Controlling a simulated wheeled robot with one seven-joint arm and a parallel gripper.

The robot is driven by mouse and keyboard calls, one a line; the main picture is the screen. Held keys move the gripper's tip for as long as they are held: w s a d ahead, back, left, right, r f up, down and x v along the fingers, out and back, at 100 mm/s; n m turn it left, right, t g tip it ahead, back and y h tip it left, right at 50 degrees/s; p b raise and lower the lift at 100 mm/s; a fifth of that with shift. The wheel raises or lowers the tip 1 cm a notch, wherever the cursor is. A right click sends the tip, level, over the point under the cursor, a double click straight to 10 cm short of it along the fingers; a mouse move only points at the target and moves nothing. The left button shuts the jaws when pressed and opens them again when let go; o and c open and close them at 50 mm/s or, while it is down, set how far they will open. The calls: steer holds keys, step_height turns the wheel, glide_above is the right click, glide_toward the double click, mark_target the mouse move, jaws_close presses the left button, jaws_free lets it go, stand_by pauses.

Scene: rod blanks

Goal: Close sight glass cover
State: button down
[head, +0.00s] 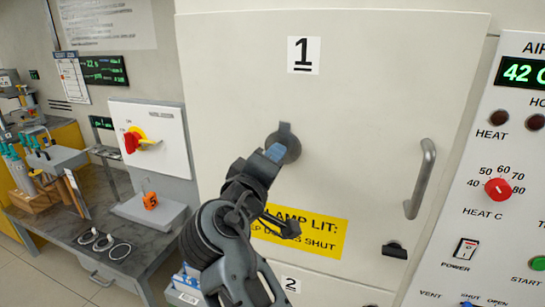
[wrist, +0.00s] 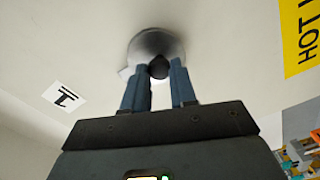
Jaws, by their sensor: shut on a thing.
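The sight glass cover (head: 290,147) is a round grey disc on the upper white oven door, below the number 1 label. A grey tab (head: 285,128) sticks up at its top edge. My gripper (head: 275,152) reaches up to the disc from below left, its blue fingers at the disc's face. In the wrist view, the cover (wrist: 155,40) shows as a metallic disc with a dark knob (wrist: 158,70) at its near side. My gripper's fingers (wrist: 158,80) are shut on this knob. I cannot see any glass; the fingers hide part of the disc.
The white door (head: 390,90) has a vertical bar handle (head: 421,178) at right and a yellow warning label (head: 325,238) partly behind my arm. A control panel (head: 500,150) stands at right. A cluttered bench (head: 130,255) is at left.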

steer(key=shift+d+n, duration=0.15)
steer(key=shift+n, duration=0.35)
steer(key=shift+p, duration=0.3)
steer(key=c, duration=0.9)
jaws_free()
steer(key=shift+d, duration=0.1)
steer(key=shift+s, duration=0.1)
steer(key=shift+b+v, duration=0.85)
steer(key=shift+v, duration=3.05)
